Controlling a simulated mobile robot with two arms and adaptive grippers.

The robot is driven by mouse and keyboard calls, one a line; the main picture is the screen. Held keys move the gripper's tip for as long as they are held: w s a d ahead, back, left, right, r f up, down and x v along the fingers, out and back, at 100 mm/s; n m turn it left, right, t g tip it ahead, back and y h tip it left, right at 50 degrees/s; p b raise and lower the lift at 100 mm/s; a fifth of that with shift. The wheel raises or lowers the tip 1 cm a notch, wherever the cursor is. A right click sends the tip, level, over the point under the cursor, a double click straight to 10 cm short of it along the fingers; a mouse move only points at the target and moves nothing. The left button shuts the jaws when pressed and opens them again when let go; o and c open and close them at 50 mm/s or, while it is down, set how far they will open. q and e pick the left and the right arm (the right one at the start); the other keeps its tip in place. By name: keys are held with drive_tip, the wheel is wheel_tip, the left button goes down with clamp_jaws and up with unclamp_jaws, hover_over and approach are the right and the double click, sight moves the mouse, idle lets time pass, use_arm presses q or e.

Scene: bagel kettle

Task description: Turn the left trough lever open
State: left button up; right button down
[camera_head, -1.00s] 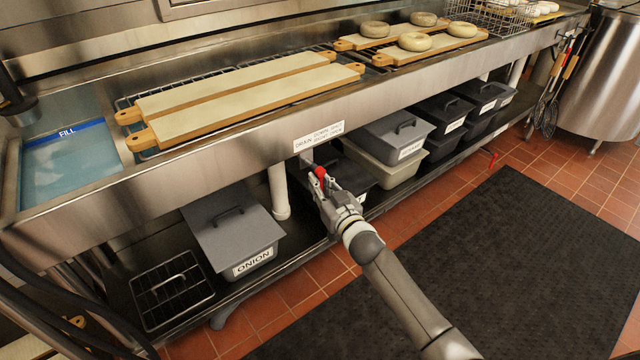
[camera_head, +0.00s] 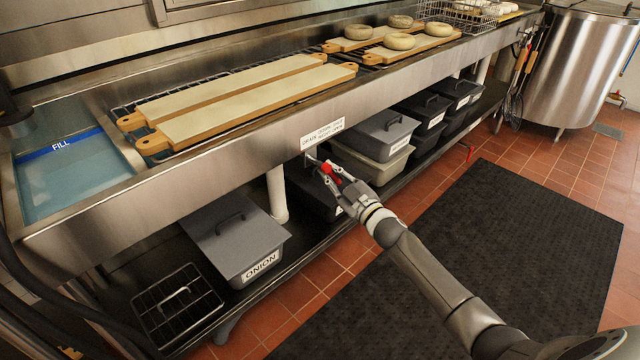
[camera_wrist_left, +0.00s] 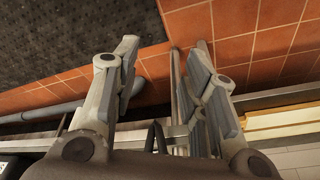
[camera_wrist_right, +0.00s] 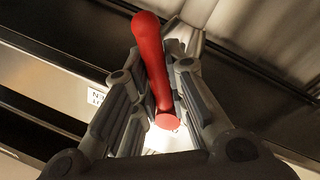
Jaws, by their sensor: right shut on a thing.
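The red-handled left trough lever (camera_head: 328,169) is at the trough's front, just below a white drain label (camera_head: 323,133). My right gripper (camera_head: 334,178) is shut on its red handle. In the right wrist view the red handle (camera_wrist_right: 151,60) runs lengthwise between the fingers of my right gripper (camera_wrist_right: 160,95), with its round end toward the camera. The lever's pivot is hard to make out. My left gripper (camera_wrist_left: 153,75) shows only in the left wrist view, with its fingers apart and nothing between them.
The steel trough holds water at the left (camera_head: 70,175) and long boards (camera_head: 250,105) on racks. Lidded bins, including the onion bin (camera_head: 236,240), stand on the lower shelf. A dark mat (camera_head: 500,240) covers the floor.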

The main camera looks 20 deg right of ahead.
drive_tip(key=n+b, duration=0.1)
drive_tip(key=n, duration=0.2)
drive_tip(key=d+r+n+y+b, duration=0.1)
drive_tip(key=n, duration=0.1)
drive_tip(key=n+y+b, duration=0.1)
drive_tip(key=n, duration=0.2)
drive_tip(key=shift+w+d+r+n, duration=0.25)
drive_tip(key=shift+r+n, duration=0.05)
drive_tip(key=shift+r, duration=0.05)
drive_tip(key=shift+r+n+y+b, duration=0.25)
drive_tip(key=shift+n+y+b, duration=0.15)
drive_tip(key=shift+n, duration=0.5)
use_arm(q)
drive_tip(key=w+v, duration=0.1)
drive_tip(key=v, duration=0.8)
drive_tip(key=shift+s+r+t+b, duration=0.15)
drive_tip(key=shift+r+t+b, duration=0.25)
drive_tip(key=shift+r, duration=0.1)
use_arm(e)
drive_tip(key=shift+r+n+y, duration=0.2)
drive_tip(key=shift+r+n, duration=0.05)
drive_tip(key=shift+n, duration=0.5)
drive_tip(key=shift+r+n+y, duration=0.2)
drive_tip(key=shift+n, duration=0.55)
drive_tip(key=c, duration=1.4)
unclamp_jaws()
drive_tip(key=shift+r, duration=0.1)
drive_tip(key=shift+c, duration=0.2)
drive_tip(key=shift+d, duration=0.1)
drive_tip(key=v, duration=1.2)
